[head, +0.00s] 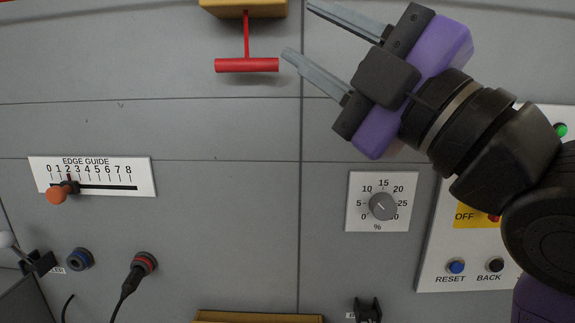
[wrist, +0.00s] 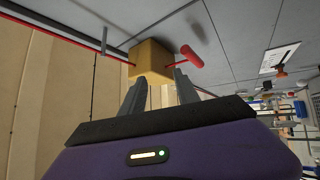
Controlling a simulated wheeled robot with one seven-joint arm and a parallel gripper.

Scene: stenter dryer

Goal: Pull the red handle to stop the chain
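The red T-shaped handle (head: 247,65) hangs on a red rod below a yellow box (head: 244,8) at the top of the grey panel in the head view. In the wrist view the red handle (wrist: 192,55) shows just beyond the right fingertip, with the yellow box (wrist: 151,62) ahead of the fingers. My gripper (head: 297,30) is open, its two fingers wide apart and pointing up and left, to the right of the handle. It also shows in the wrist view (wrist: 160,80). Nothing shows between the fingers in the head view, and the lower fingertip is close to the handle's right end; contact cannot be told.
Below are an edge guide scale (head: 93,176) with an orange knob, a percent dial (head: 382,206), and a control plate (head: 440,250) with buttons behind my arm. Two sockets (head: 80,259) sit lower left, one with a black plug. The panel around the handle is clear.

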